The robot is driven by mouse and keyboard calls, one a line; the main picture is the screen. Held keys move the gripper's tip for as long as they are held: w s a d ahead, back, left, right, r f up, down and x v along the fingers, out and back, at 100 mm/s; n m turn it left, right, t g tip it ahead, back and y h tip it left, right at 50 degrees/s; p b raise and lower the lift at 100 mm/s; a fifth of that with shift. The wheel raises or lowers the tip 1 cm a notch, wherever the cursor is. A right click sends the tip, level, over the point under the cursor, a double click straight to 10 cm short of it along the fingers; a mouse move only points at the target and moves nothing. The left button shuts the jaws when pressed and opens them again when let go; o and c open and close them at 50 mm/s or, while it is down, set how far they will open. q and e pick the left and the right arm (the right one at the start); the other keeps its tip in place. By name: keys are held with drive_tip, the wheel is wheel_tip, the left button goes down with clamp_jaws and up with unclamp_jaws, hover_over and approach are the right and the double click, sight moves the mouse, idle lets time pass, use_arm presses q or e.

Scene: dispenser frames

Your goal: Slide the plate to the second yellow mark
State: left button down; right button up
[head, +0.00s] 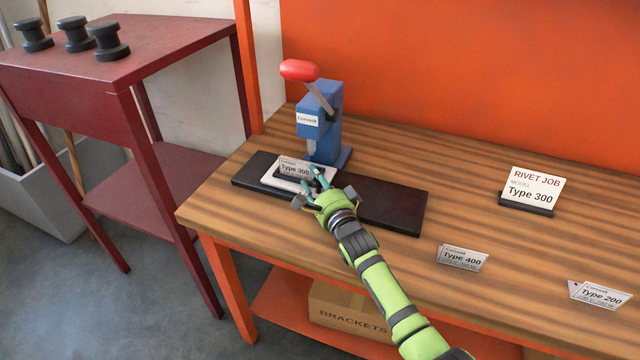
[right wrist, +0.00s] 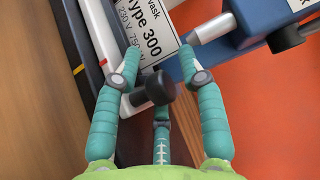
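The plate (head: 294,169), labelled Type 300, sits in a white carriage (head: 276,182) on the dark rail (head: 385,207), in front of the blue press (head: 320,120). In the right wrist view the plate (right wrist: 142,38) is near the top, with a black knob (right wrist: 158,88) at its near edge. A second yellow mark cannot be made out. My right gripper (head: 321,179) is at the carriage's right end; its fingers (right wrist: 160,58) are spread around the knob, not visibly closed on it. My left gripper is not in view.
The press has a red-handled lever (head: 300,71). A Rivet Job sign (head: 533,188) reads Type 300. Type 400 (head: 462,257) and Type 200 (head: 598,294) plates lie on the wooden bench. The rail's right part is clear. A dark red table (head: 140,45) stands left.

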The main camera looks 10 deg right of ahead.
drive_tip(key=shift+f, duration=0.1)
drive_tip(key=shift+s+d+f, duration=0.1)
drive_tip(key=shift+s+d, duration=0.05)
drive_tip(key=shift+s, duration=0.15)
drive_tip(key=s, duration=0.3)
drive_tip(key=s+d, duration=0.1)
drive_tip(key=s, duration=0.3)
drive_tip(key=s+d, duration=0.1)
drive_tip(key=s, duration=0.3)
drive_tip(key=shift+s, duration=0.1)
